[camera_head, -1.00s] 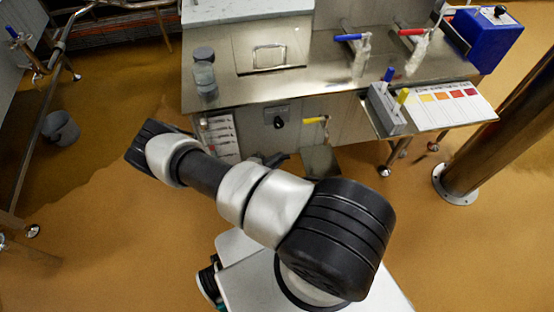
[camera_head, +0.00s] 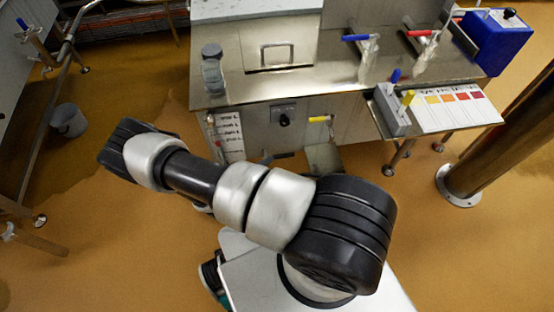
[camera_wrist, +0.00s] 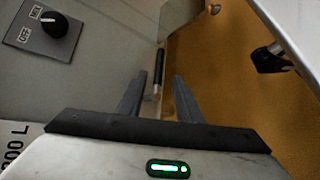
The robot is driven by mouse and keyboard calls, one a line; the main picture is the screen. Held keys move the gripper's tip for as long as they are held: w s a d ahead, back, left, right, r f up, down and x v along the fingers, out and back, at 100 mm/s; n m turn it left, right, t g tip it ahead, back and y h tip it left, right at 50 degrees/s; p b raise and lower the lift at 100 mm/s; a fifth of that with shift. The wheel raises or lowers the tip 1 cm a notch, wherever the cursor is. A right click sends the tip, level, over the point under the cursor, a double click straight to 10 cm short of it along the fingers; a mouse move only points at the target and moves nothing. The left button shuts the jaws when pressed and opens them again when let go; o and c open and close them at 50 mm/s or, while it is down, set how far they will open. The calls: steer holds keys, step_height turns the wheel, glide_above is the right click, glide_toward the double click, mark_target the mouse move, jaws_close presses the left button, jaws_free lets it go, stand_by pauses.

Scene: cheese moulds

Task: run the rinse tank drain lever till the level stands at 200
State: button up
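A yellow-handled lever (camera_head: 319,119) sticks out low on the front of the steel tank bench (camera_head: 245,95). It lies about level in the head view. A white level card (camera_head: 230,134) with several lines stands left of it; its figures and the liquid level are too small to read. My gripper (camera_wrist: 160,90) is open in the wrist view, close to the grey front panel. A thin dark bar (camera_wrist: 158,68) with a lighter lower end shows between its fingers; I cannot tell whether it is the lever or whether it touches. In the head view my arm largely hides the gripper.
Blue (camera_head: 358,38) and red (camera_head: 420,33) levers are on the bench top. A colour chart shelf (camera_head: 430,127) juts out right. A steel post (camera_head: 490,140) stands at right.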

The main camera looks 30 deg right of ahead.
steer(key=v, duration=0.8)
steer(key=shift+a+p, duration=0.15)
steer(key=shift+p, duration=0.15)
steer(key=shift+s+r, duration=0.1)
stand_by(1.7)
